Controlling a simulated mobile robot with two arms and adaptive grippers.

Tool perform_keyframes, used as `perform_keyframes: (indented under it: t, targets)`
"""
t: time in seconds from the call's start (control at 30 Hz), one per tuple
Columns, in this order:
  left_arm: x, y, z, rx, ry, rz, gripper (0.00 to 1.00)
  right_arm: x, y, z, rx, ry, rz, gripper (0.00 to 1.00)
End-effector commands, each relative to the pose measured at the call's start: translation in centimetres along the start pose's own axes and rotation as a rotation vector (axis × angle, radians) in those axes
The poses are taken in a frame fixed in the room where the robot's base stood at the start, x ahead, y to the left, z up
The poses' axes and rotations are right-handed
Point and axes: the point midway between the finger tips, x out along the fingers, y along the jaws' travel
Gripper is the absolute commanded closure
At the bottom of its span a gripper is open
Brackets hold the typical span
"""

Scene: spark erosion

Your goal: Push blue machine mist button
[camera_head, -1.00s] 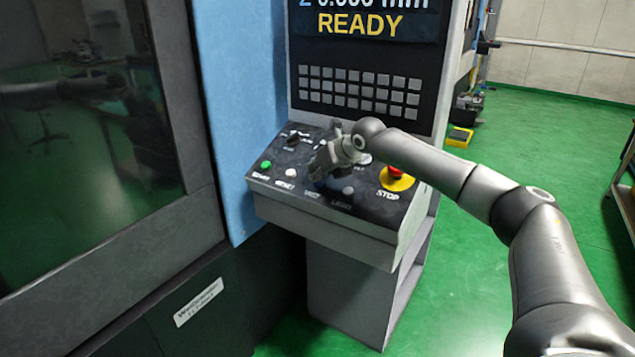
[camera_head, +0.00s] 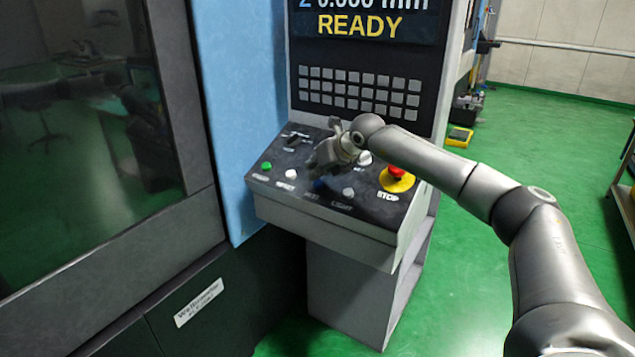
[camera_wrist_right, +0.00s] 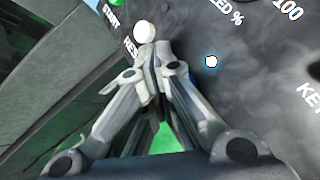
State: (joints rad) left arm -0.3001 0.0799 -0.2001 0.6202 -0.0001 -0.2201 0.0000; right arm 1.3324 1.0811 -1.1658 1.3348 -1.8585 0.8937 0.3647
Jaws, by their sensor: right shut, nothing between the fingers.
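The blue mist button (camera_head: 320,184) sits in the front row of the sloped control panel (camera_head: 268,188), between the white reset button (camera_head: 291,174) and a grey-white button (camera_head: 348,193) labelled light. My right gripper (camera_head: 313,166) is shut and empty, just above and behind the blue button, apart from it as far as I can tell. My left gripper is not in view.
The red stop button (camera_head: 397,172) on its yellow base is at the panel's right. A green button (camera_head: 266,166) is at its left. A keypad (camera_head: 358,92) and a screen reading READY (camera_head: 360,25) stand above. A small glowing spot (camera_wrist_right: 211,61) shows in the wrist view.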

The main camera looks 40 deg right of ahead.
Motion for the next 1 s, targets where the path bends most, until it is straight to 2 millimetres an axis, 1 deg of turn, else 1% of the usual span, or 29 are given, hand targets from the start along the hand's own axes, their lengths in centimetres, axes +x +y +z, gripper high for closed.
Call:
perform_keyframes:
  t: [0.3, 0.57, 1.0]
  targets:
    - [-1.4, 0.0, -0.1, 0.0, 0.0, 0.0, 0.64, -2.2, 1.5, 1.7, -0.001, -0.003, 0.001, 1.0]
    - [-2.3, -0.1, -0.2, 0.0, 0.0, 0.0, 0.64, -3.9, 2.8, 2.9, 0.0, -0.002, 0.001, 1.0]
    - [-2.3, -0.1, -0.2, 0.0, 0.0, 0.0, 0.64, -4.0, 2.9, 3.0, 0.0, -0.001, 0.0, 1.0]
